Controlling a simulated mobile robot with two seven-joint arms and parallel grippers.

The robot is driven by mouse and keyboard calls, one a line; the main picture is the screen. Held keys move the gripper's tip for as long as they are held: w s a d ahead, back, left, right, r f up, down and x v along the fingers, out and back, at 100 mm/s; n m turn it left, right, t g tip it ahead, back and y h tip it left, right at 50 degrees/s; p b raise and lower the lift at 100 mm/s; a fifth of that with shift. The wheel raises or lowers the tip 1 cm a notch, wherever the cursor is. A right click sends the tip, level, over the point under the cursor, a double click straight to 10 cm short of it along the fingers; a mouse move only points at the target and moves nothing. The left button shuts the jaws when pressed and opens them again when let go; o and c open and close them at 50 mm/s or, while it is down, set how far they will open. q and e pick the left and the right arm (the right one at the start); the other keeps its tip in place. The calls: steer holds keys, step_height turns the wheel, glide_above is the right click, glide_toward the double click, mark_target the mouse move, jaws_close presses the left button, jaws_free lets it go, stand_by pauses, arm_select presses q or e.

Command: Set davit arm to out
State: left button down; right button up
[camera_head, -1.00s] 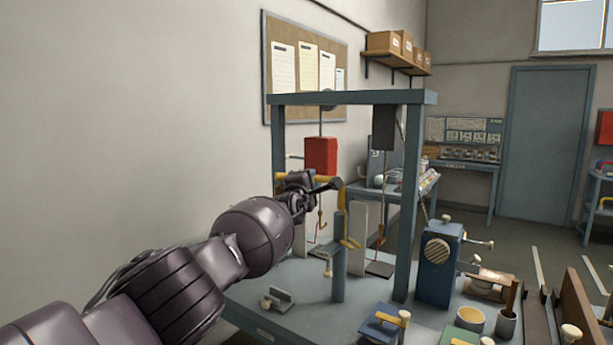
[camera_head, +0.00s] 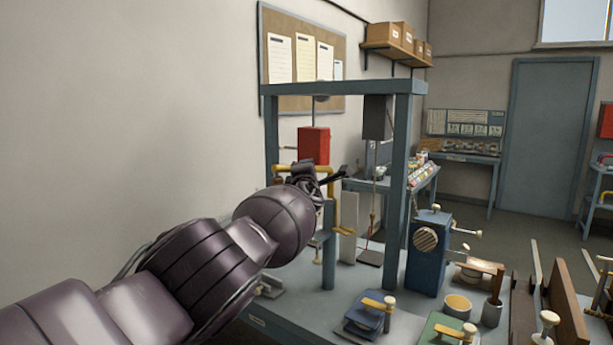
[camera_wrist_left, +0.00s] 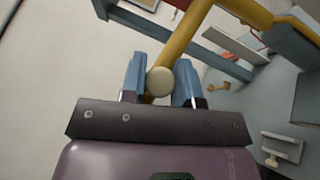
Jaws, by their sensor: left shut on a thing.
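The yellow davit arm (camera_head: 283,169) stands on a blue post (camera_head: 328,262) at the near side of the bench frame. Its bar runs sideways at the top, and a yellow part comes down beside the post. My left gripper (camera_head: 335,176) is at the bar, which my wrist partly hides. In the left wrist view the gripper (camera_wrist_left: 160,88) is shut on the davit arm's cream round-ended handle (camera_wrist_left: 160,81), with one blue finger on each side. The yellow tube (camera_wrist_left: 187,38) runs up and right from there. My right gripper is not in view.
A blue-grey frame (camera_head: 397,190) rises over the post, with a red block (camera_head: 313,145) and a dark block (camera_head: 377,118) hanging inside. A blue box with knobs (camera_head: 428,255) stands to the right. Smaller fixtures crowd the bench front. The wall is at left.

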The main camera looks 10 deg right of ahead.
arm_select(q)
steer(key=shift+s+d+r, duration=0.15)
steer(key=shift+d+r, duration=0.15)
steer(key=shift+d, duration=0.05)
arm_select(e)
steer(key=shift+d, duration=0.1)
arm_select(q)
steer(key=shift+y, duration=0.4)
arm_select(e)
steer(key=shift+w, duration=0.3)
arm_select(q)
steer(key=shift+f, duration=0.1)
steer(key=c, duration=1.2)
jaws_free()
steer(key=shift+o, duration=1.2)
steer(key=shift+s+d, duration=0.1)
steer(key=shift+s, duration=0.05)
steer(key=shift+o, duration=0.5)
steer(key=shift+a+f, duration=0.15)
steer(key=shift+a, duration=0.05)
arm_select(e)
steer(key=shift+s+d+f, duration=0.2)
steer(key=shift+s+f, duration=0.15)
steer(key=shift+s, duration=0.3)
